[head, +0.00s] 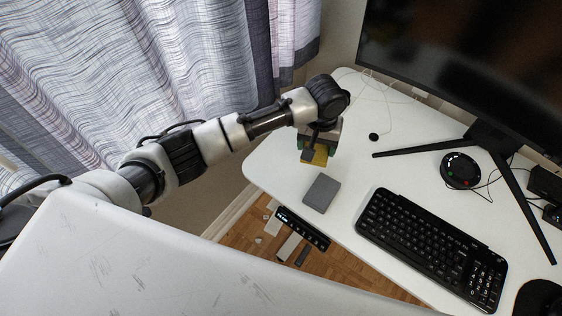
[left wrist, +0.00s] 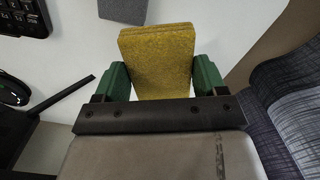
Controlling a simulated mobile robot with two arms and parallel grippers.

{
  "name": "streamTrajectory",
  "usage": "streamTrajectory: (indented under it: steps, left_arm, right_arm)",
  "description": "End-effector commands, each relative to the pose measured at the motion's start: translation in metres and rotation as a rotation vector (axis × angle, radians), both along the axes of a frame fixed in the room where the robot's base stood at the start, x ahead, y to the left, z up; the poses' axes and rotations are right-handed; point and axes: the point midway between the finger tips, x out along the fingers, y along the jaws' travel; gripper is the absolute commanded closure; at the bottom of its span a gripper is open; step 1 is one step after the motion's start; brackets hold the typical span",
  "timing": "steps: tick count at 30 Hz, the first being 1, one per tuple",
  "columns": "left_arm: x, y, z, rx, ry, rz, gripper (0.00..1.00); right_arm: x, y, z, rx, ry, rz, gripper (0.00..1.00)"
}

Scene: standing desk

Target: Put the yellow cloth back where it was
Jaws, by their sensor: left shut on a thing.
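The yellow cloth (left wrist: 157,62) is a folded flat block between the green-tipped fingers of my left gripper (left wrist: 158,80) in the left wrist view. The fingers are shut on its two sides. In the head view, the left gripper (head: 318,150) is over the left part of the white desk (head: 275,158), and a part of the yellow cloth (head: 320,157) shows below it. I cannot tell whether the cloth touches the desk. My right gripper is in neither view.
A grey flat block (head: 322,193) lies on the desk just in front of the gripper. A black keyboard (head: 432,245) lies to its right. A monitor (head: 480,60) on a splayed stand (head: 490,137) is at the back right. A curtain (head: 150,70) hangs at the left.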

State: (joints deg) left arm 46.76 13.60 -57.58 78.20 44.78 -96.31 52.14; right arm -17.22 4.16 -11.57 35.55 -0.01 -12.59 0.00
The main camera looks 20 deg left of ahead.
Motion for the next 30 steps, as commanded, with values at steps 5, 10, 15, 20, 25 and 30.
streamTrajectory:
  steps: [5, 10, 15, 20, 25, 30]
  left_arm:
    - [-0.008, 0.044, -0.024, 0.006, 0.004, 0.002, 0.48]
    - [-0.014, 0.076, -0.044, 0.005, 0.001, 0.000, 0.48]
    - [-0.016, 0.089, -0.054, 0.002, 0.001, -0.002, 0.48]
    - [-0.017, 0.089, -0.073, 0.003, 0.003, -0.002, 0.48]
    - [-0.016, 0.089, -0.093, 0.003, 0.001, -0.002, 0.48]
    - [-0.016, 0.089, -0.095, 0.002, 0.000, -0.003, 0.48]
  right_arm:
    - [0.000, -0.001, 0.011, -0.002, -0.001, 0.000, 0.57]
    - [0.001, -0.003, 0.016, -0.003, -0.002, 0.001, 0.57]
    - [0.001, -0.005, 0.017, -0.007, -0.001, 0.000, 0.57]
    - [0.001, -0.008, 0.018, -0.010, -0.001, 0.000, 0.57]
    - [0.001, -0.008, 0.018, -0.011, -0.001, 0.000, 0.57]
    - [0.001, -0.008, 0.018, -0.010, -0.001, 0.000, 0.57]
